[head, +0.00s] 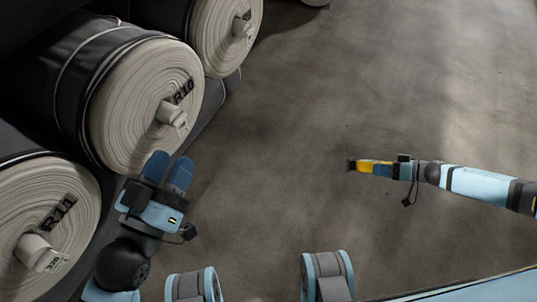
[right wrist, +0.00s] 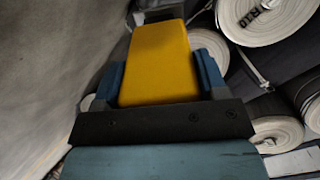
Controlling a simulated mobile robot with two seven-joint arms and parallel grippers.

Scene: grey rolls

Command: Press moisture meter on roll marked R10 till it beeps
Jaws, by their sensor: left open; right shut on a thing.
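The roll marked R10 (head: 140,112) lies on its side at the left of the head view, its cream end facing me and a pale core with a small tag sticking out. It also shows at the top right of the right wrist view (right wrist: 262,25). My left gripper (head: 168,172) is open and empty, just in front of the lower edge of R10 in the picture; I cannot tell whether it touches. My right gripper (head: 382,169) is shut on the yellow moisture meter (head: 368,167), well to the right of R10. The meter (right wrist: 158,65) fills the middle of the right wrist view; its display is not visible.
A roll marked R11 (head: 30,215) lies at the lower left, and another roll (head: 225,35) lies behind R10. Dark wrapping covers the rolls' sides. The grey floor (head: 300,100) between the rolls and my right arm is clear.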

